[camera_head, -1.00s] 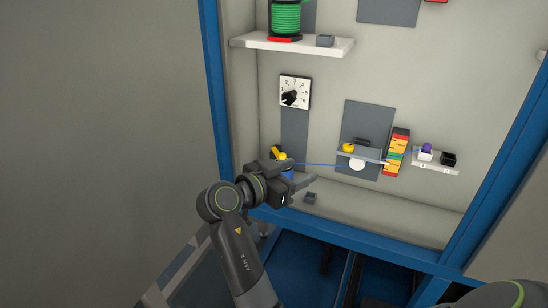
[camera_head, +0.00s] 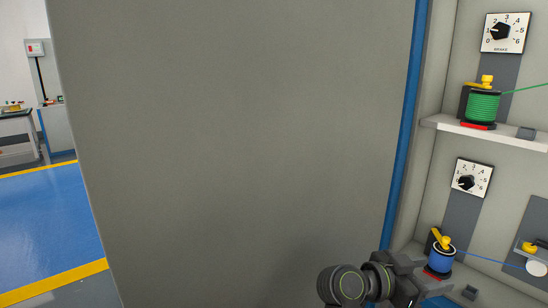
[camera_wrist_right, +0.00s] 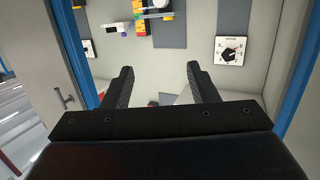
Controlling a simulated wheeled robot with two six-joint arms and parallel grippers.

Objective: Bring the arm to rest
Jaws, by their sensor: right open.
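My right arm comes up from the bottom of the head view, and its gripper (camera_head: 428,284) is at the lower right, in front of the blue spool (camera_head: 440,259). In the right wrist view the two dark fingers of this gripper (camera_wrist_right: 160,82) stand wide apart with nothing between them. Whether the gripper touches the spool cannot be told from the head view. My left gripper is in neither view.
A blue-framed cabinet fills the right side, with a green spool (camera_head: 484,107) on a white shelf (camera_head: 497,139), an upper dial (camera_head: 503,33) and a lower dial (camera_head: 468,180). A blue cable (camera_head: 490,260) runs right. A large grey panel (camera_head: 235,140) fills the middle.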

